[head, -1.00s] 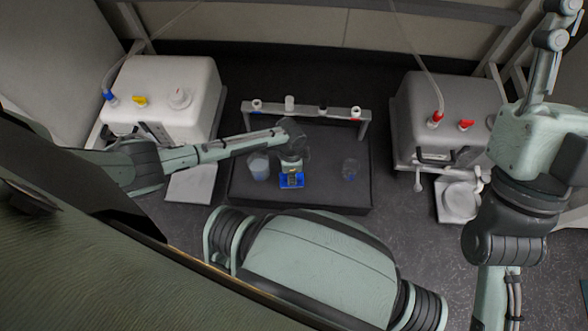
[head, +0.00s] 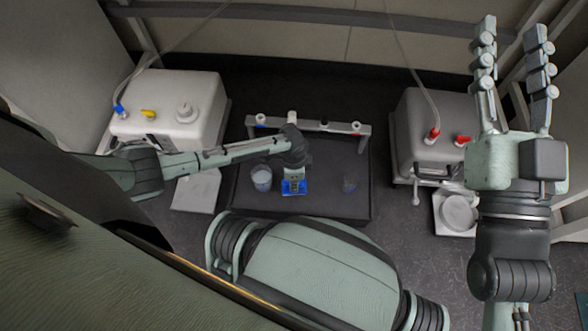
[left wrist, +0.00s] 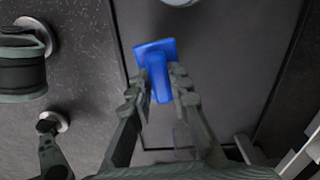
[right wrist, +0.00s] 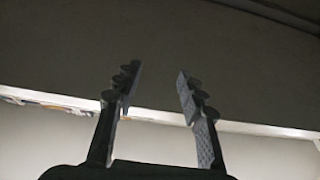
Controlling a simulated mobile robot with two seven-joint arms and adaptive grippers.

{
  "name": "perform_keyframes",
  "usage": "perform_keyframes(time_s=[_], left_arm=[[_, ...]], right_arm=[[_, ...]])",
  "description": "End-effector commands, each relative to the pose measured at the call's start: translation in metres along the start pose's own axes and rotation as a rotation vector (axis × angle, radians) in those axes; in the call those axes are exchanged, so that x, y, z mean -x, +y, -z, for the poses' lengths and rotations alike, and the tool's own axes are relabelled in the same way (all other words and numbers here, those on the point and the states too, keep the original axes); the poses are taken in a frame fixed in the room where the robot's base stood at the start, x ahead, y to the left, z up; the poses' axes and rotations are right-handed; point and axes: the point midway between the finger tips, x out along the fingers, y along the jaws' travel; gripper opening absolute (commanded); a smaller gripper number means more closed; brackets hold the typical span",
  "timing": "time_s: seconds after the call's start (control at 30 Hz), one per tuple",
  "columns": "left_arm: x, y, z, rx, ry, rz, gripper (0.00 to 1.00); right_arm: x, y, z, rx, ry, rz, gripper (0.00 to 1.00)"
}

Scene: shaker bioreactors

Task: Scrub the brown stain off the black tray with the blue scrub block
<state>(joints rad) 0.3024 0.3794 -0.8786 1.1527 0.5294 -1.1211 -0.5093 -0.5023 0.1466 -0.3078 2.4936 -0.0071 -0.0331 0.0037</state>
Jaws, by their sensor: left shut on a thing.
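The black tray (head: 325,205) lies on the dark bench in the middle of the head view. The blue scrub block (head: 293,187) is at the tray's middle, seemingly resting on its surface. My left gripper (head: 295,172) is above the block, pointing down. In the left wrist view, its fingers (left wrist: 158,90) are shut on the upright grip of the blue block (left wrist: 153,50), over the dark tray (left wrist: 215,60). I see no brown stain; the block and gripper may hide it. My right gripper (head: 513,90) is raised at the right, open and empty (right wrist: 155,90).
A low rack (head: 310,126) spans the tray's back. White boxes with coloured caps stand left (head: 170,105) and right (head: 430,125).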

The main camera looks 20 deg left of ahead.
Motion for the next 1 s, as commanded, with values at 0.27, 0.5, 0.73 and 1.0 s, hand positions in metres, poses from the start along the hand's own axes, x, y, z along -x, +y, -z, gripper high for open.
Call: perform_keyframes(time_s=[0.27, 0.5, 0.73, 1.0], left_arm=[[0.008, 0.001, -0.001, 0.002, 0.0, 0.0, 0.0], [0.013, 0.001, -0.001, 0.003, 0.0, 0.0, 0.0], [0.018, 0.001, -0.002, 0.004, 0.0, 0.0, 0.0], [0.022, 0.001, -0.002, 0.004, 0.0, 0.0, 0.0]], right_arm=[[0.003, 0.005, -0.023, 0.014, -0.137, -0.009, 0.4], [0.008, 0.01, -0.044, 0.024, -0.254, -0.017, 0.4], [0.016, 0.016, -0.063, 0.035, -0.359, -0.027, 0.4], [0.026, 0.027, -0.082, 0.053, -0.466, -0.046, 0.4]])
